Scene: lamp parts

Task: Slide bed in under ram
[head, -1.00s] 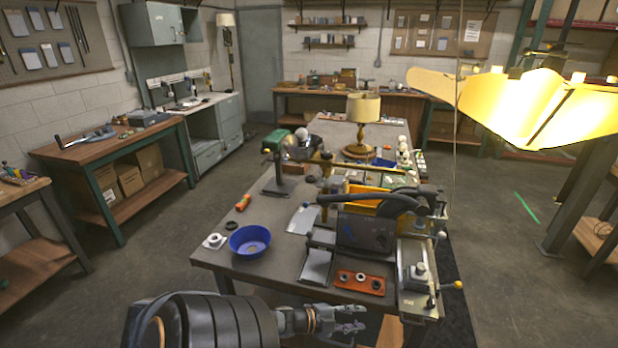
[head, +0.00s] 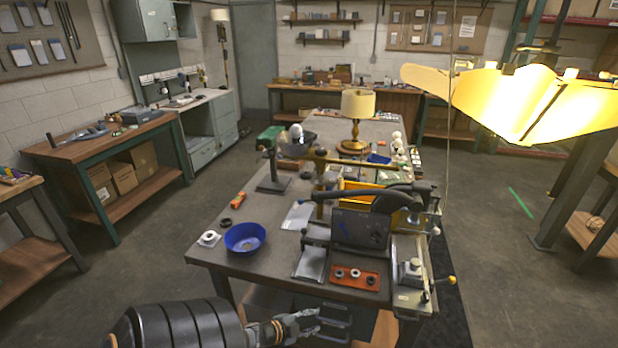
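A dark machine with a curved black lever arm (head: 385,193) and an upright dark panel (head: 361,229) stands at the near right of the workbench. A grey metal slide (head: 411,290), which may be the bed, lies along its right side and carries a small block (head: 410,270) and a yellow-knobbed handle (head: 450,281). I cannot tell which part is the ram or whether the bed is under it. My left gripper (head: 308,323) is in front of the bench's near edge, apart from the machine, with its fingers spread and nothing visible between them. My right gripper is not in view.
A blue bowl (head: 245,238), a white fitting (head: 209,239) and a dark ring (head: 225,222) lie on the bench's left. An orange tray (head: 356,278) with rings is at the near edge. A brass lamp (head: 357,118) stands behind. A lit yellow shade (head: 515,98) hangs at upper right.

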